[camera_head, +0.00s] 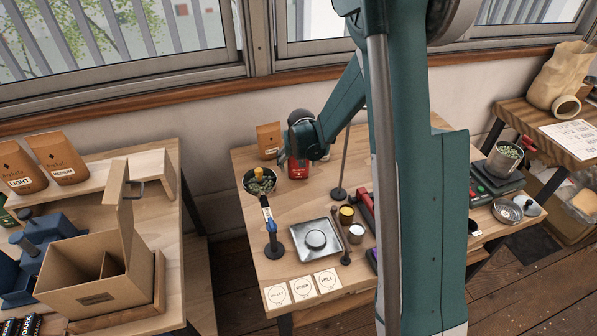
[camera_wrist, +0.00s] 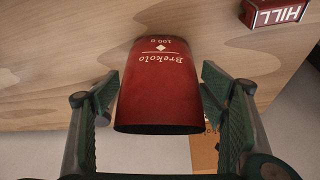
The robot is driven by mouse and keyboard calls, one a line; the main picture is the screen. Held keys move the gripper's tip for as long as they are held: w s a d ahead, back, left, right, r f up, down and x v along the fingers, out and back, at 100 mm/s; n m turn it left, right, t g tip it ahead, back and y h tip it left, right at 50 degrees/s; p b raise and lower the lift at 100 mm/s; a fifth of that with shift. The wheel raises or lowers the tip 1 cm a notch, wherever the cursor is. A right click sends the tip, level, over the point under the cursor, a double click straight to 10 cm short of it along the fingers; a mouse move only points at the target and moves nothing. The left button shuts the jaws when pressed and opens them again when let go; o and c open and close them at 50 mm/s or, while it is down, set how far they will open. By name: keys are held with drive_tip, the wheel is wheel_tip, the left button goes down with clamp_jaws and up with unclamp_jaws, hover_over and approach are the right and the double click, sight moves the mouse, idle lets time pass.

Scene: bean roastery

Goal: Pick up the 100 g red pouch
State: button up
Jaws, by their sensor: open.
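The red pouch (camera_wrist: 160,85) has "Brekolo" and "100 g" printed on it, upside down in the wrist view. It stands at the back of the middle table, where the head view shows part of it (camera_head: 298,168) beneath my gripper. My gripper (camera_wrist: 160,98) is open, with one finger on each side of the pouch. A gap shows at the left finger; the right finger is very close, and I cannot tell whether it touches. In the head view my arm hides much of the gripper.
A brown pouch (camera_head: 268,140) stands close behind on the left. A bowl of beans (camera_head: 260,181) is to the left.

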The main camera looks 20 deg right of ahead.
drive_tip(key=shift+x, duration=1.2)
drive_tip(key=shift+c, duration=0.6)
drive_tip(key=c, duration=0.6)
